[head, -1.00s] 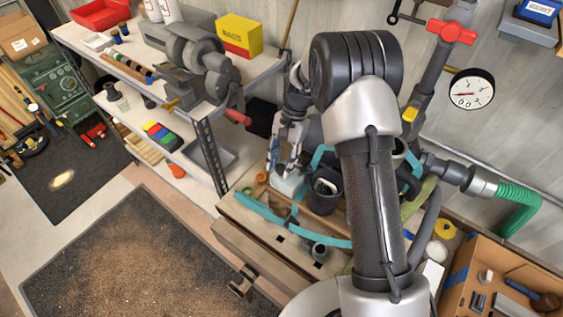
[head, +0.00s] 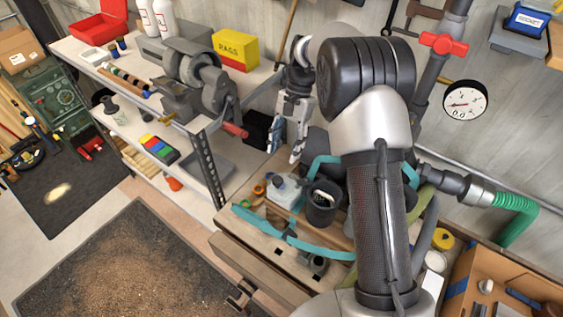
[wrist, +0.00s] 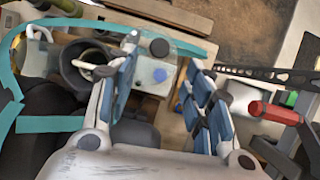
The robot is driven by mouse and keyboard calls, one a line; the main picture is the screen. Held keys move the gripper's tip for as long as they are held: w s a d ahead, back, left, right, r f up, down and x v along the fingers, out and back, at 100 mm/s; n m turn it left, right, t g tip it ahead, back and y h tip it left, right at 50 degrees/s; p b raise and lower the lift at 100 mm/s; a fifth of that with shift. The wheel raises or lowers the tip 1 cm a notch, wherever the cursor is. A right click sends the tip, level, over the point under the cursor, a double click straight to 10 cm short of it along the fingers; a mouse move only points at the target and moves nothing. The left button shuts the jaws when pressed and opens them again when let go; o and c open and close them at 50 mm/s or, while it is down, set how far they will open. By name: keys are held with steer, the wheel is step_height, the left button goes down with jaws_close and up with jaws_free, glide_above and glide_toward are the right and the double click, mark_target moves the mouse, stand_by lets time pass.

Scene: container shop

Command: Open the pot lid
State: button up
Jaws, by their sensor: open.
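A dark round pot (head: 322,206) stands on the wooden workbench with a pale item showing inside its mouth. The wrist view also shows the dark pot (wrist: 82,66) left of my fingers, its mouth uncovered. Beside it is a small pale container (head: 285,193), which shows with a blue spot between my fingers in the wrist view (wrist: 152,84). I cannot tell a lid for certain. My gripper (head: 285,156) is open and empty, pointing down above the pale container; it also shows in the wrist view (wrist: 164,55).
Teal strips (head: 290,232) lie across the bench. A small dark cup (head: 318,264) stands near the front edge. A shelf with a grinder (head: 195,85) and a yellow box (head: 236,49) is at left. A cardboard box (head: 500,285) is at right. A red-handled tool (wrist: 274,112) shows right.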

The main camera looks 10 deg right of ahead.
steer(key=shift+v, duration=1.25)
